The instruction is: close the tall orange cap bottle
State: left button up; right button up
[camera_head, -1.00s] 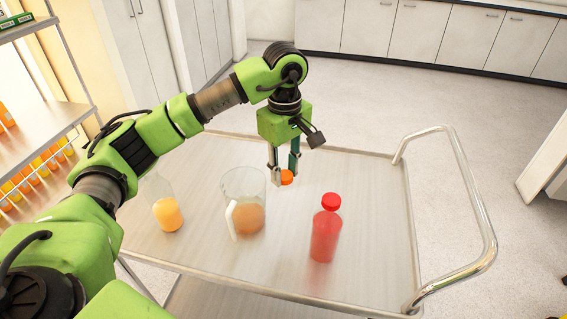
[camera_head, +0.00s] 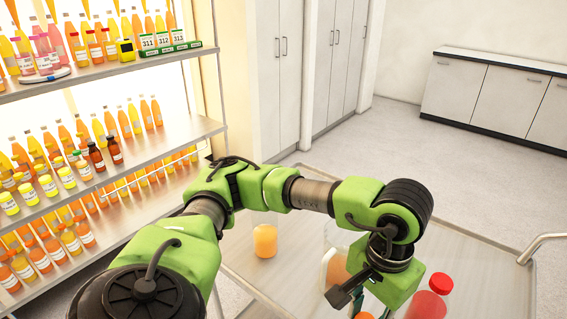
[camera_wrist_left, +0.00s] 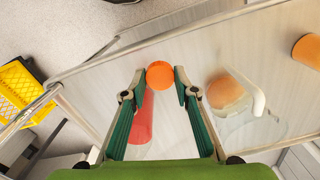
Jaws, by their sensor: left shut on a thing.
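My left gripper (camera_wrist_left: 160,82) is shut on an orange cap (camera_wrist_left: 160,74), held between its fingertips in the left wrist view. In the head view the cap (camera_head: 363,316) shows at the bottom edge, below my gripper's green body. The bottle with orange juice (camera_head: 265,241) stands upright on the cart, left of the gripper and apart from it. Its clear upper part is hard to make out, and no cap shows on it. In the wrist view its orange juice (camera_wrist_left: 307,50) is at the right edge. My right gripper is not in view.
A clear jug with a white handle (camera_head: 336,268) is partly hidden behind my gripper. A red-capped red bottle (camera_head: 430,300) stands to its right on the metal cart (camera_head: 490,270). A shelf full of juice bottles (camera_head: 150,150) is at the left.

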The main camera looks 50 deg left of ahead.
aim_at(265, 225)
jog(key=k+j+u, duration=0.2)
jog(key=u, duration=0.15)
jog(key=k+j+u, duration=0.5)
jog(key=u, duration=0.25)
